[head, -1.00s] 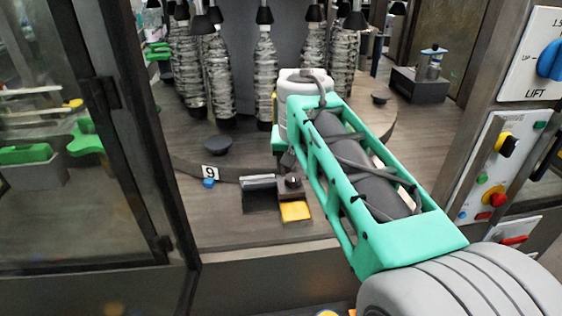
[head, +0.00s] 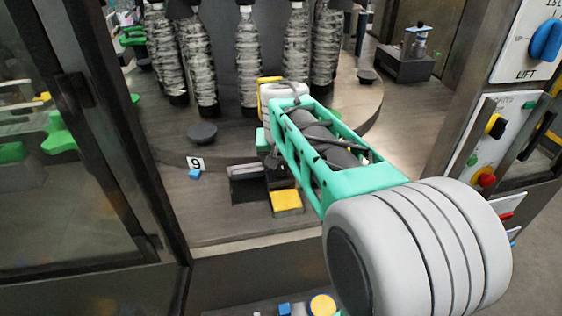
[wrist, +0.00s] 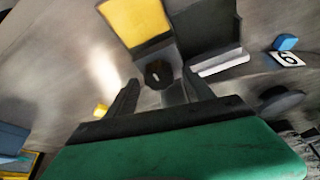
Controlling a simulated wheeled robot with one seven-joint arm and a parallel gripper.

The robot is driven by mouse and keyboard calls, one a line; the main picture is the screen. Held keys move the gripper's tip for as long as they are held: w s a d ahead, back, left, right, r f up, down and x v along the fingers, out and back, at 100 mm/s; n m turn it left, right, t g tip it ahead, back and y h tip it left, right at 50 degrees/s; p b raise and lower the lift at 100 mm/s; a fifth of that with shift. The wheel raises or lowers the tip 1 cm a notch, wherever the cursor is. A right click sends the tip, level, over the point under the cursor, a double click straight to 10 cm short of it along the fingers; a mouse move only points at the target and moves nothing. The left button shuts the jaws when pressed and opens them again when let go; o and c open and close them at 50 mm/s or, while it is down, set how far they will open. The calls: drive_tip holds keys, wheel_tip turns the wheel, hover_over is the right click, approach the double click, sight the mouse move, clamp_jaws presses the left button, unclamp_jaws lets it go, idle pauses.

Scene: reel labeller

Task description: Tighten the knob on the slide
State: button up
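The slide is a dark block with a yellow pad (head: 286,201) at the front of the machine deck; the pad also shows in the wrist view (wrist: 137,20). Its small dark round knob (wrist: 158,73) has a pale mark on top. My gripper (wrist: 161,88) is open in the wrist view. Its two dark fingers are spread left and right, with the knob between and slightly beyond the tips. No contact with the knob is visible. In the head view my arm reaches down to the slide, and the dark fingers and knob are hard to separate.
A dark block with a pale strip (head: 246,183) stands beside the slide. Wrapped bottles (head: 248,60) stand behind. A control panel (head: 500,150) is at right.

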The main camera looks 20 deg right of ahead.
clamp_jaws()
idle(0.5)
drive_tip(key=shift+m, duration=0.4)
drive_tip(key=m+h, duration=0.1)
drive_tip(key=m, duration=0.1)
drive_tip(key=m+g, duration=0.1)
drive_tip(key=m, duration=0.1)
drive_tip(key=shift+w+a+r+m+h+p, duration=0.1)
drive_tip(key=shift+a+m+h+p, duration=0.05)
drive_tip(key=shift+m+h+p, duration=0.2)
drive_tip(key=m+g+p, duration=0.1)
drive_tip(key=m, duration=0.1)
drive_tip(key=m+g+h+p, duration=0.1)
drive_tip(key=m, duration=0.2)
drive_tip(key=shift+w, duration=0.1)
drive_tip(key=shift+m, duration=0.35)
unclamp_jaws()
